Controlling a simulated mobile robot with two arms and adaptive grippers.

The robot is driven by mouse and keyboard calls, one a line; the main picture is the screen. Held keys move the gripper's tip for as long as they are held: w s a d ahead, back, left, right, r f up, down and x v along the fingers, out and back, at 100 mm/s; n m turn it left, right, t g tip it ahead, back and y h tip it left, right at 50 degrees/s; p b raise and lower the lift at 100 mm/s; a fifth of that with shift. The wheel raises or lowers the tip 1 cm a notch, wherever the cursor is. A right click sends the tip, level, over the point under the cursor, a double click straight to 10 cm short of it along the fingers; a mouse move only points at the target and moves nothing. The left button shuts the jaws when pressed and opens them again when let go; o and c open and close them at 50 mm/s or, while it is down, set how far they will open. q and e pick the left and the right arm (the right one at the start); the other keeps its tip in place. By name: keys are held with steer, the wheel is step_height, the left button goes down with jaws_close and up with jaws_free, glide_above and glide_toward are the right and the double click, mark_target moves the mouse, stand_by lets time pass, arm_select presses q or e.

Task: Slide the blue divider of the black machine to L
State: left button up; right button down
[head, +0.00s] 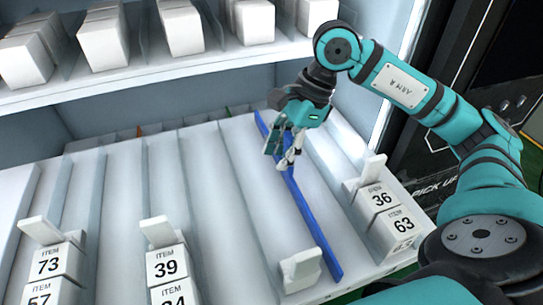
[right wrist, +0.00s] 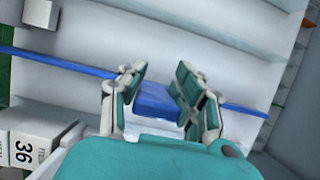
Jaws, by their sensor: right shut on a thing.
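The blue divider (head: 312,225) is a long thin strip running front to back along the white slanted shelf (head: 215,185) of the machine. My right gripper (head: 285,160) is at its middle-to-back part, above the shelf. In the right wrist view, the blue divider (right wrist: 60,64) passes behind the fingers, and a wider blue piece of it sits between them. My right gripper (right wrist: 158,92) is shut on that blue piece. No L mark can be read in these frames. My left gripper is not in view.
Boxes with item numbers stand at the shelf front: 73 (head: 50,262), 39 (head: 165,265) and 36 (head: 377,198). A white pusher block (head: 300,270) stands left of the divider's front end. An upper shelf (head: 150,75) with white boxes is above. Wide lanes left of the divider are empty.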

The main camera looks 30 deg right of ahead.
steer(key=d, duration=0.1)
steer(key=d+b, duration=0.1)
steer(key=d, duration=0.1)
steer(key=shift+s+f, duration=0.2)
steer(key=shift+s, duration=0.2)
steer(key=shift+r, duration=0.1)
steer(key=shift+a, duration=0.1)
steer(key=c, duration=1.2)
jaws_free()
steer(key=shift+r, duration=0.1)
steer(key=shift+o, duration=1.6)
steer(key=shift+s+d, duration=0.2)
steer(key=shift+d, duration=0.1)
steer(key=v, duration=1.2)
